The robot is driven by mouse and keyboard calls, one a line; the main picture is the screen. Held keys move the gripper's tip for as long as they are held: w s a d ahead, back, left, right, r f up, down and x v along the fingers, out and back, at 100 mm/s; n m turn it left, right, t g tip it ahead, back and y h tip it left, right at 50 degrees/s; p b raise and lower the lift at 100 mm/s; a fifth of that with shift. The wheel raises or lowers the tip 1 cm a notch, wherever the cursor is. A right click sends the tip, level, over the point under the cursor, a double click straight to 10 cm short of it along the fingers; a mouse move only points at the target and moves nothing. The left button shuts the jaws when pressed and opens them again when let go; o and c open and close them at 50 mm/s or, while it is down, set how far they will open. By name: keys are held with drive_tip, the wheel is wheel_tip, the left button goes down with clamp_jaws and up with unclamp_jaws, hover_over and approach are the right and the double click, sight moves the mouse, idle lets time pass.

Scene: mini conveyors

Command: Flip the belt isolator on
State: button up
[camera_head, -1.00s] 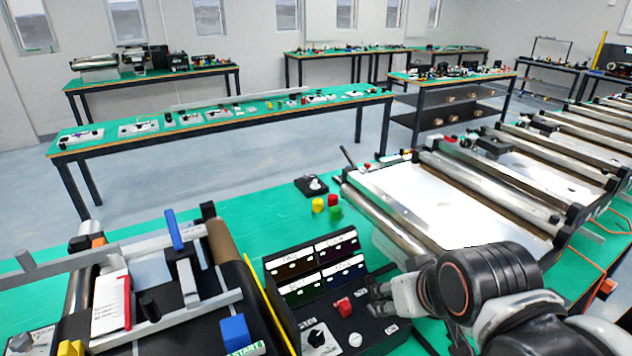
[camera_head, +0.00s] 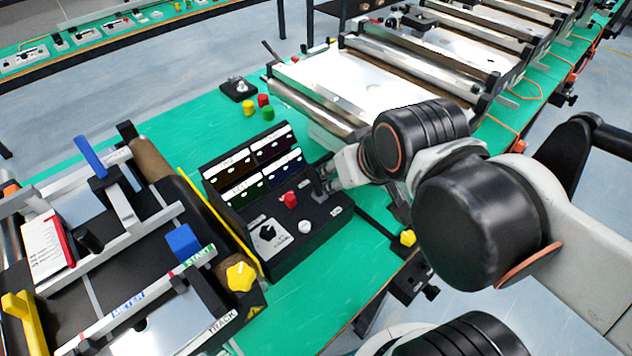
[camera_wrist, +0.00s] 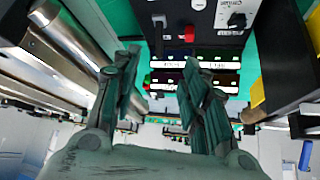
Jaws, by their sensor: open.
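A black control box (camera_head: 275,247) stands on the green bench, with a red switch (camera_head: 289,199), a black rotary knob (camera_head: 267,233), a white button (camera_head: 305,227) and four dark display windows. The labels are too small to read, so I cannot tell which control is the belt isolator. My gripper (camera_head: 318,186) is at the box's right end, beside the red switch. In the wrist view, my gripper (camera_wrist: 158,80) has its fingers apart with nothing between them. The red switch (camera_wrist: 188,33) and a small black lever (camera_wrist: 158,21) lie beyond the fingertips. Contact is not visible.
A conveyor with a blue block (camera_head: 183,241) and yellow knob (camera_head: 240,276) stands left of the box. A white-topped conveyor (camera_head: 345,85) is behind. Small yellow, red and green buttons (camera_head: 267,113) stand on the bench behind the box. A yellow knob (camera_head: 407,237) is at the front edge.

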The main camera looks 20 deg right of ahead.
drive_tip(key=shift+w+r, duration=0.2)
drive_tip(key=shift+r, duration=0.05)
clamp_jaws()
drive_tip(key=w+a+r+n+g+p, duration=0.1)
drive_tip(key=w+n+g+p, duration=0.15)
drive_tip(key=w, duration=0.55)
drive_tip(key=w+a+r+n+g+p, duration=0.1)
drive_tip(key=w+g+p, duration=0.3)
drive_tip(key=w, duration=0.5)
drive_tip(key=w+a+f+g+p, duration=0.1)
drive_tip(key=w+f+g+p, duration=0.1)
drive_tip(key=w+f, duration=0.3)
drive_tip(key=shift+a+f+n+g+h, duration=0.2)
drive_tip(key=shift+f+n+g+h, duration=0.15)
drive_tip(key=shift+f+n+h, duration=0.1)
